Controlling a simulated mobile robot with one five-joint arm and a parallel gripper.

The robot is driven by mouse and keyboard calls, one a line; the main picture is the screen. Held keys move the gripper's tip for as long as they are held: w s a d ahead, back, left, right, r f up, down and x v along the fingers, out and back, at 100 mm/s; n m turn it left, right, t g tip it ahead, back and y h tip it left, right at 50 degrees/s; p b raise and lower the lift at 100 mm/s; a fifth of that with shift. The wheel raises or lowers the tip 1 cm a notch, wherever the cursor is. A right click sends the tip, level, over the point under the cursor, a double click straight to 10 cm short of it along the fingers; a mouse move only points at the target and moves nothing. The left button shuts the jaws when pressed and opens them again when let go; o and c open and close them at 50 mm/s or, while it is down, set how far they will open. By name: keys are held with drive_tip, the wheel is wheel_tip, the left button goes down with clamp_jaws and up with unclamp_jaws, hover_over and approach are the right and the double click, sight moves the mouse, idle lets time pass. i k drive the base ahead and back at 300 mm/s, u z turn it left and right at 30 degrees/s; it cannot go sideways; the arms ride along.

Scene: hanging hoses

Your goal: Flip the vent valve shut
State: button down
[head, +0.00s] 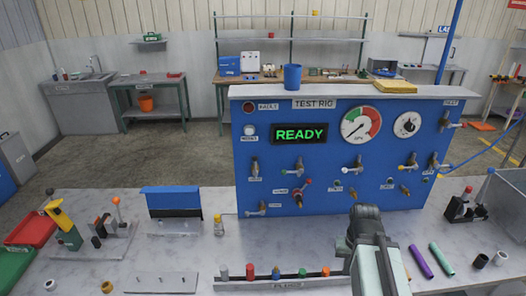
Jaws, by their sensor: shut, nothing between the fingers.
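The blue test rig panel (330,160) stands on the bench and carries several small valves with metal bodies and lever handles. A valve (448,124) with a lever pointing right sits at the panel's upper right edge, below a small label (452,103) that seems to read VENT, though it is too small to be sure. My gripper (366,220) is at the dark end of my arm, in front of the panel's lower right part, left of and below that valve. It is shut and empty. Its fingertips are hard to make out, and the arm hides part of the bench.
A rack of coloured fittings (275,283) lies left of my arm. Purple (419,261) and green (441,260) tubes lie right of it. A black fixture (465,207) stands farther right.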

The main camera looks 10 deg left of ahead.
sight(255, 173)
drive_tip(key=u, duration=0.25)
drive_tip(key=i, duration=0.9)
drive_tip(key=u, duration=0.45)
drive_tip(key=k, duration=0.9)
drive_tip(key=u, duration=0.15)
drive_tip(key=i, duration=0.9)
drive_tip(key=z, duration=0.05)
